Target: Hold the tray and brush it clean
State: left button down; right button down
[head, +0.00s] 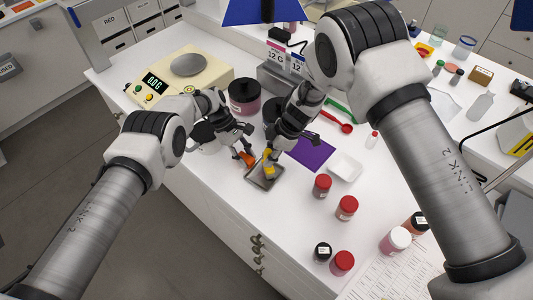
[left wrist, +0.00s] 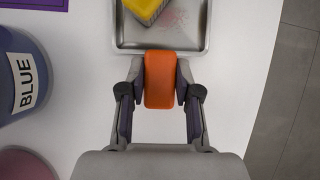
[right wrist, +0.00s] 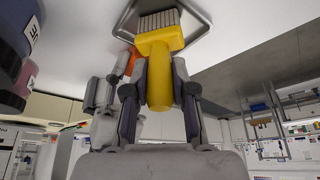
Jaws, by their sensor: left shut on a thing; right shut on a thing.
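The small grey metal tray (head: 261,183) lies near the front edge of the white table. A patch of pink powder (left wrist: 176,20) shows on its floor in the left wrist view. My left gripper (left wrist: 160,82) is shut on the tray's orange handle (left wrist: 160,70), at the tray's near side. My right gripper (right wrist: 158,82) is shut on the yellow brush (right wrist: 158,45). The brush's pale bristles point at the tray (right wrist: 198,30), with the brush head over or in it beside the powder. I cannot tell whether the bristles touch the tray.
Dark-lidded jars, one labelled BLUE (left wrist: 25,75), stand close to both grippers. A purple mat (head: 311,152) and a white dish (head: 345,167) lie to the right. Red-lidded jars (head: 322,186) stand nearer the front. A scale (head: 180,75) stands at the back left.

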aim_at(266, 151)
pick_arm(q)
jog(key=shift+s+f, duration=0.1)
jog(key=shift+f, duration=0.1)
pick_arm(e)
jog(key=shift+s+a, duration=0.1)
jog(key=shift+s, duration=0.35)
jog(key=shift+s+a, duration=0.3)
jog(key=shift+a, duration=0.15)
jog(key=shift+w+a, duration=0.1)
jog(key=shift+a, duration=0.25)
jog(key=shift+w+a+f, duration=0.15)
jog(key=shift+w, duration=0.2)
pick_arm(q)
jog(key=shift+r, duration=0.1)
pick_arm(e)
jog(key=shift+a+r+v, duration=0.1)
jog(key=shift+a+v, duration=0.05)
jog(key=shift+v, duration=0.7)
jog(key=shift+a+r+v, duration=0.1)
jog(key=shift+a+v, duration=0.1)
jog(key=shift+v, duration=0.65)
jog(key=shift+a+v, duration=0.15)
jog(key=shift+v, duration=0.7)
jog(key=shift+w, duration=0.15)
